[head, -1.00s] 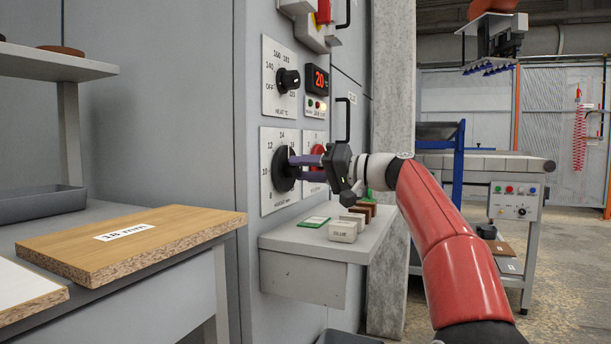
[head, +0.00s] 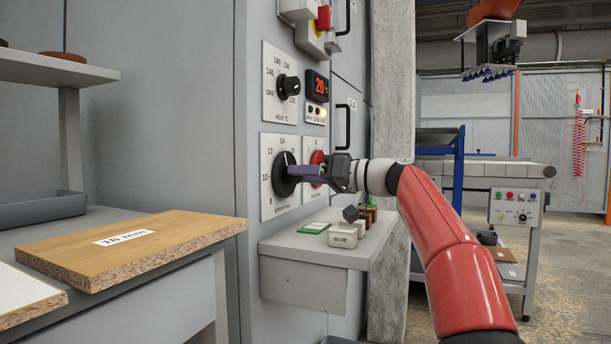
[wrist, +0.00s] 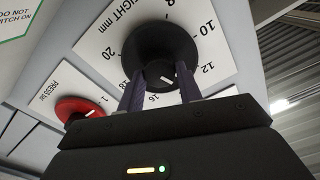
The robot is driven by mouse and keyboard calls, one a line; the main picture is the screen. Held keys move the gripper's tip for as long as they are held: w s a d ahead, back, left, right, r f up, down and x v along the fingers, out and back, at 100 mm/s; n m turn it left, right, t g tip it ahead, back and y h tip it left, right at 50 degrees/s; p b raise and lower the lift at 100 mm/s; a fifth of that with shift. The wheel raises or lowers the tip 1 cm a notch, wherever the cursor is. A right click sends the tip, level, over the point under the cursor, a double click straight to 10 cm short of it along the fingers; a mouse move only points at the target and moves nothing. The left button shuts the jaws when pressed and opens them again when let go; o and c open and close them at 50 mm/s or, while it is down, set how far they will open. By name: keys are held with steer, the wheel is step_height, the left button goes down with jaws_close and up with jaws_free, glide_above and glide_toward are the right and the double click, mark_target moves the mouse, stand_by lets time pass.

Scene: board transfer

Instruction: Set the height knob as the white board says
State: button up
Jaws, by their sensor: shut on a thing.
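The height knob (head: 283,174) is a large black dial on a white plate (head: 267,207) on the grey machine front. My gripper (head: 302,174) is shut on it, with fingers on both sides of the knob. The wrist view shows the same knob (wrist: 158,50) between the fingers (wrist: 160,92). Its white mark points between the 12 and the 16, about where 14 belongs; the fingers partly cover the scale. The white board (head: 25,290) lies at the lower left edge, cut off, with no writing visible on it. A wood-coloured board (head: 150,255) beside it is labelled 18 mm.
A red knob (head: 317,160) sits just right of the height knob. A ledge (head: 305,250) with small blocks, one labelled GLUE (head: 342,239), juts out below my gripper.

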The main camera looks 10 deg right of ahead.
steer(key=shift+f, duration=0.1)
steer(key=o, duration=1)
steer(key=shift+v, duration=3.85)
